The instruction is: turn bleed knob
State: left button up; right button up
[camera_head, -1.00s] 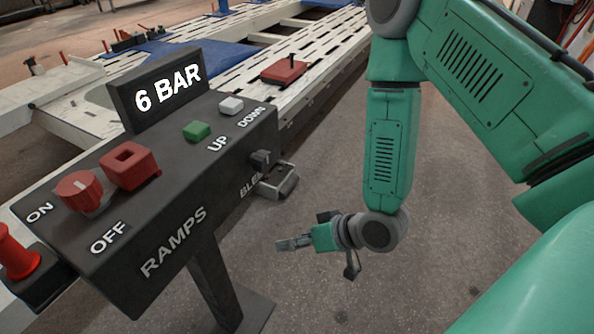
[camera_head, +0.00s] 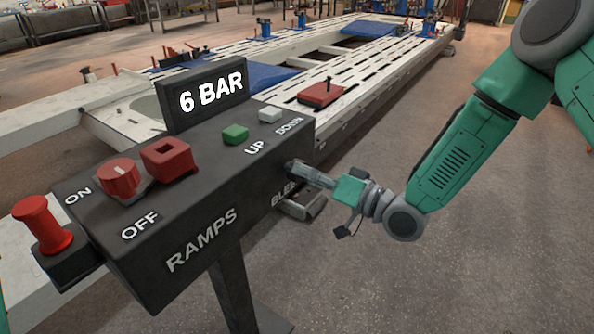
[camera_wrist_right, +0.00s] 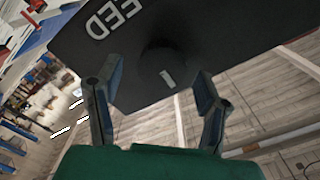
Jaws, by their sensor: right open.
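In the right wrist view the open gripper (camera_wrist_right: 158,72) has one finger on each side of the knob; I cannot tell whether either touches. My left gripper is out of view.
The box has a "6 BAR" display (camera_head: 212,92), a red rotary knob (camera_head: 118,178), a red square part (camera_head: 168,158), a green button (camera_head: 235,134), a white button (camera_head: 270,115) and a red plunger (camera_head: 42,225). A slotted white frame bench (camera_head: 375,62) stands behind. Floor at right is clear.

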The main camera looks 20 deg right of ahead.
aim_at(288, 166)
jog(key=shift+x, duration=1.6)
jog(key=c, duration=1.2)
